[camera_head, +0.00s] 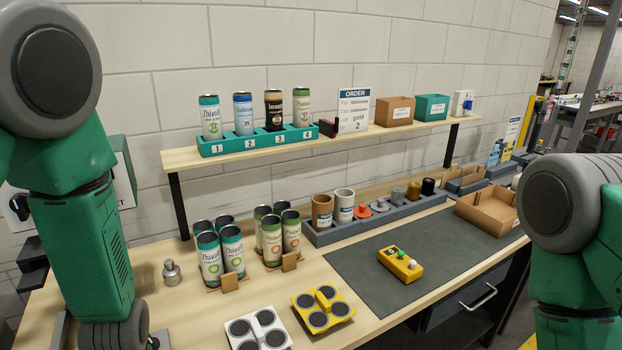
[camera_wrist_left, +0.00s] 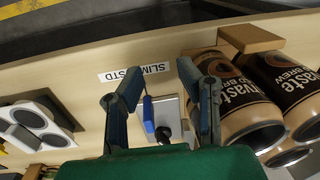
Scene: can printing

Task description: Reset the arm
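My left arm comes in at the left edge of the head view, and its gripper cannot be made out there. In the left wrist view my left gripper (camera_wrist_left: 158,88) has its two fingers spread wide apart. Between and beyond them is a small grey device (camera_wrist_left: 172,116) with a blue lever and a black knob. I cannot tell whether the fingers touch it, but they are not closed on it.
A bench (camera_head: 190,300) holds grouped cans (camera_head: 220,255), a white holder (camera_head: 258,330), a yellow holder (camera_head: 323,307) and a yellow button box (camera_head: 400,265) on a dark mat (camera_head: 440,240). A shelf (camera_head: 360,137) behind carries a teal rack (camera_head: 258,142) of cans. Much of the mat is clear.

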